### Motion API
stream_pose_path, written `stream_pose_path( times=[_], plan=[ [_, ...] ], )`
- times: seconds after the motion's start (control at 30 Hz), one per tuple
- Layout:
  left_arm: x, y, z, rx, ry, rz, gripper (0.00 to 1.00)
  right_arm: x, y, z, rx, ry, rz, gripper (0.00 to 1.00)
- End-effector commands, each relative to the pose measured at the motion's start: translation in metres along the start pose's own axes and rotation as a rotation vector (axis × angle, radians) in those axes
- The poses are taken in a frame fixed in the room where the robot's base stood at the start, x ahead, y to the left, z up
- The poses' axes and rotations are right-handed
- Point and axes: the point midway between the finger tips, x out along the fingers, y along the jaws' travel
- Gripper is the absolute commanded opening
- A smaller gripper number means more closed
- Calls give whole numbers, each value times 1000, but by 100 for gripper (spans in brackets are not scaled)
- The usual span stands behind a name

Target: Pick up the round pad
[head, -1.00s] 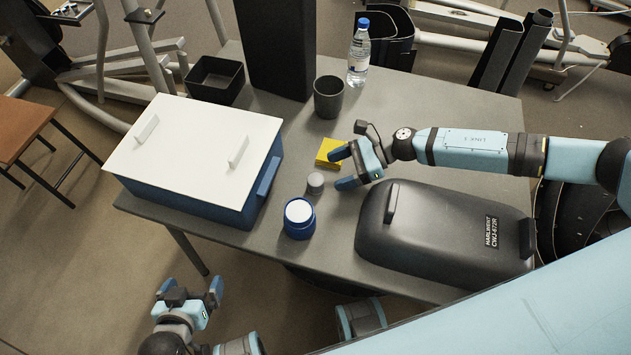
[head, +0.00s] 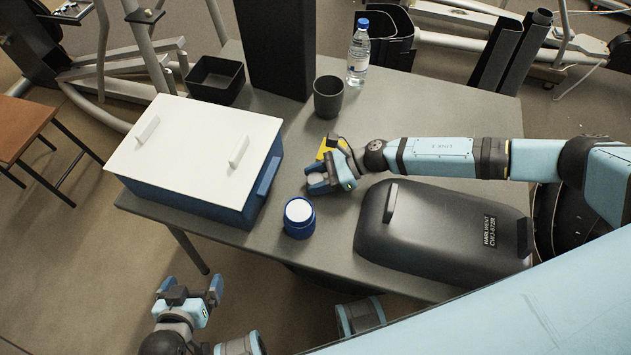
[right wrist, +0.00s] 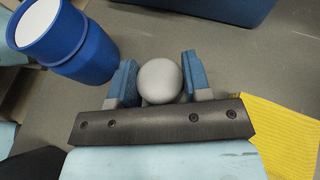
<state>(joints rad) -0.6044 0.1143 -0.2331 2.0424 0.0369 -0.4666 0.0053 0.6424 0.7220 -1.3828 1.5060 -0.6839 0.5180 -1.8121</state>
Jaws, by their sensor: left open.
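The round pad is a small light-grey round piece. In the right wrist view the round pad (right wrist: 160,81) sits between the two blue fingers, with no clear gap at either side. In the head view the pad (head: 316,179) shows partly between the fingers, low over the table or on it; I cannot tell which. My right gripper (head: 315,181) is drawn in on the pad; it also shows in the right wrist view (right wrist: 160,85). My left gripper (head: 190,286) is open and empty, off the front of the table, low at the left.
A blue jar with a white top (head: 299,218) stands close to my right gripper. A yellow item (head: 326,147) lies behind it. A black case (head: 440,228) is at right, a white-lidded blue box (head: 190,150) at left. A dark cup (head: 328,97) and bottle (head: 358,55) stand farther back.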

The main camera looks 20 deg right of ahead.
Motion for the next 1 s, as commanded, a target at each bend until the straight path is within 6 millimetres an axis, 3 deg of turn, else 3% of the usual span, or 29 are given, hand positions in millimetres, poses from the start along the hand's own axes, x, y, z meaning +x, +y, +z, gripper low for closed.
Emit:
stream_pose_path(
  times=[0.1, 0.37, 0.57, 0.77, 1.0],
  plan=[
    [0, 1, 0, -2, -1, 1, 100, 0, 0, 0, 0, 0, 0, 23],
    [0, 0, 1, 2, -3, 1, 100, 0, 0, 1, 0, 0, 0, 23],
    [-2, -3, 1, 13, -6, 1, 100, -5, 0, 12, -2, -1, 1, 23],
    [-5, -3, -3, 20, -1, 0, 100, -19, 0, 46, -5, -1, 0, 23],
    [-8, -2, -7, 23, 3, -1, 100, -43, 0, 103, -5, -1, 0, 23]
  ],
)
